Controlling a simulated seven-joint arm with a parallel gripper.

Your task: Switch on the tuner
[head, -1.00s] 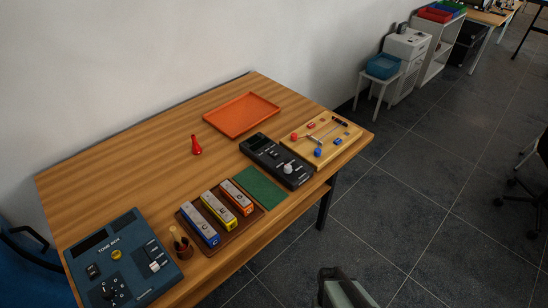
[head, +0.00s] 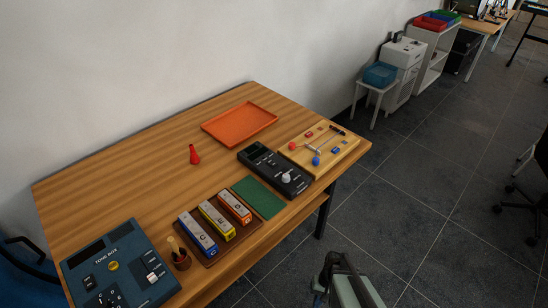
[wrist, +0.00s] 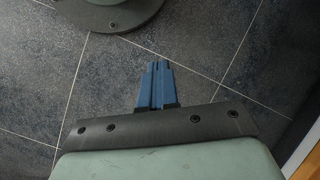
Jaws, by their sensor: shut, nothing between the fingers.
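The black box with a dark screen, small buttons and a pale round knob (head: 273,169) looks like the tuner; it lies at the table's right part, between the green mat and the wooden board. Its label is too small to read, and I cannot tell its switch's state. The wrist view does not show it. My gripper (wrist: 157,65) is shut and empty, its blue fingers together above the dark floor tiles. In the head view my wrist is off the table's front edge, at bottom centre, well apart from the black box.
Several coloured bars lie on a brown tray (head: 243,231). A green mat (head: 262,199), wooden board (head: 345,158), orange tray (head: 238,139) and red object (head: 194,155) share the table (head: 120,185).

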